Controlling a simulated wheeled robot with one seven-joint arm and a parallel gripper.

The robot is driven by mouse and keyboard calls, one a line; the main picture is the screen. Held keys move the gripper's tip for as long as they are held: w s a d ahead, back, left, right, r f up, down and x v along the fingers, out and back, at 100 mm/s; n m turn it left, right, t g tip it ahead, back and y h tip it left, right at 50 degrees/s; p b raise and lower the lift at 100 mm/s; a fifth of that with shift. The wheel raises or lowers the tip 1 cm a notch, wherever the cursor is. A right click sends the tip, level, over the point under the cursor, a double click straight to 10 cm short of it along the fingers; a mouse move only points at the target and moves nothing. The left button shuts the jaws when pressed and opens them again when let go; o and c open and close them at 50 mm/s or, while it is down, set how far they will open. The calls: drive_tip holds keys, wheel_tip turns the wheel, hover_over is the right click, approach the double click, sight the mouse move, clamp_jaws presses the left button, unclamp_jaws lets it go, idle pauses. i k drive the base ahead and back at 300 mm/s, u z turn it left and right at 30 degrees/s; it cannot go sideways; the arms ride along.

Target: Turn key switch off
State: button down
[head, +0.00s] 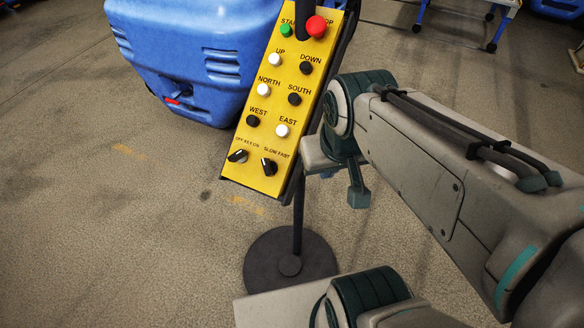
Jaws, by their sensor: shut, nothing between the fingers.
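The yellow control panel (252,182) stands tilted in the middle of the head view. The key switch (238,156), labelled OFF KEY ON, is a dark knob with a pale mark at the panel's lower left. Its exact setting is too small to tell. My gripper (357,196) is to the right of the panel's lower part, apart from the key switch, with a teal fingertip pointing down. It is shut and empty. Part of it is hidden behind its own links.
A SLOW FAST knob (269,167) sits just right of the key switch. Several push buttons fill the panel above, including a red one (316,26) and a green one (286,30). A round black base (270,262) carries the panel's post. A blue machine (190,50) stands behind; floor at left is clear.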

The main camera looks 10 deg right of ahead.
sight(241, 156)
drive_tip(key=k, duration=0.5)
drive_tip(key=z, duration=1.95)
drive_tip(key=k, duration=1.05)
drive_tip(key=u, duration=1.35)
drive_tip(key=i, duration=1)
